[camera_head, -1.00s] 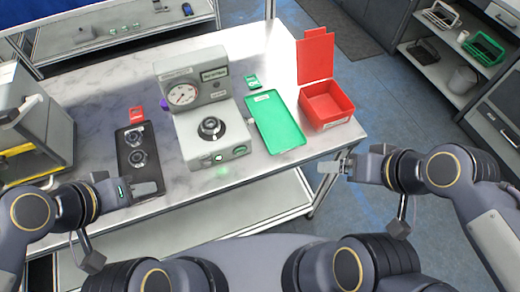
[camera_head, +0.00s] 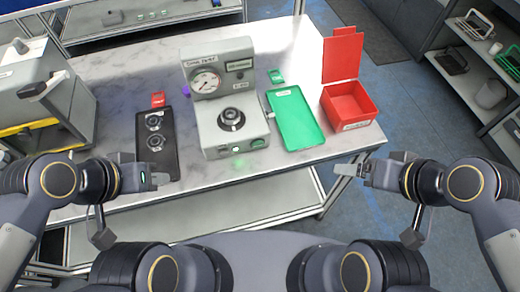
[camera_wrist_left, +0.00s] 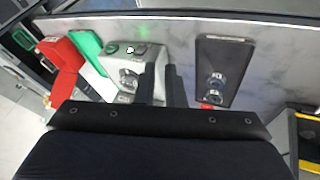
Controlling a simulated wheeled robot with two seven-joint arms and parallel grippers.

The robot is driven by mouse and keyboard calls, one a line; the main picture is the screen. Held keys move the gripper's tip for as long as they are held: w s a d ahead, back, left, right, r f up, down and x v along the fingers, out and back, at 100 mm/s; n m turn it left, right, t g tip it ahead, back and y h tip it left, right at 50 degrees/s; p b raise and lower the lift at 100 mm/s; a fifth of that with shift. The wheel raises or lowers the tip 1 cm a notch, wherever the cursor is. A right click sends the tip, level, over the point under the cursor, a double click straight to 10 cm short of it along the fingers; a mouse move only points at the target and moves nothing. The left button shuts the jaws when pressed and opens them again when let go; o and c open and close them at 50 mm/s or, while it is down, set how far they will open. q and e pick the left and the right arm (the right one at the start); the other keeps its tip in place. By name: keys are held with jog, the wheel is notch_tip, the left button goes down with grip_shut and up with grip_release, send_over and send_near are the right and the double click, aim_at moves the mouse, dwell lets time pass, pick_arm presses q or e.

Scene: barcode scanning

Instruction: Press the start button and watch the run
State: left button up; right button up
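A grey tester (camera_head: 231,125) with a round dial (camera_head: 206,83) stands in the middle of the table. Its front edge carries a white round button (camera_head: 235,149) and a green button (camera_head: 258,143); no label there is readable. A green glow shows below its front. My left gripper (camera_head: 160,179) is at the table's front edge, left of the tester and apart from it, by the near end of the black tray (camera_head: 171,165). In the left wrist view its fingers (camera_wrist_left: 161,84) stand apart with nothing between. My right gripper (camera_head: 354,169) is off the table's front right, away from the tester; its opening is unclear.
The black tray holds two round parts. A green tray (camera_head: 297,120) and an open red bin (camera_head: 350,108) stand right of the tester. Small red (camera_head: 158,99) and green (camera_head: 275,76) pieces lie behind the trays. A grey machine (camera_head: 40,75) is at far left.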

pick_arm(q)
jog(key=f+m+g+y+b, duration=0.1)
jog(key=f+m+b, duration=0.1)
jog(key=f+m, duration=0.1)
jog(key=d+f+m+g+y+b, duration=0.1)
jog(key=f+m+b, duration=0.1)
jog(key=f+m, duration=0.1)
jog(key=d+f+m+g+y+b, duration=0.1)
jog(key=f+m+g+b, duration=0.1)
jog(key=f+m, duration=0.2)
jog(key=shift+s+d+f+y, duration=0.1)
jog(key=shift+s+d+y, duration=0.05)
jog(key=shift+y, duration=0.25)
grip_shut()
jog(key=m+t+y+b, duration=0.5)
jog(key=m+t+b, duration=1)
jog(key=m, duration=0.8)
send_near(258, 146)
jog(key=s+d+f+t+p, duration=0.1)
jog(key=s+d+t+p, duration=0.1)
jog(key=s, duration=0.5)
jog(key=shift+a, duration=0.25)
jog(key=x, duration=1.4)
jog(key=shift+f, duration=0.35)
jog(key=shift+w, duration=0.1)
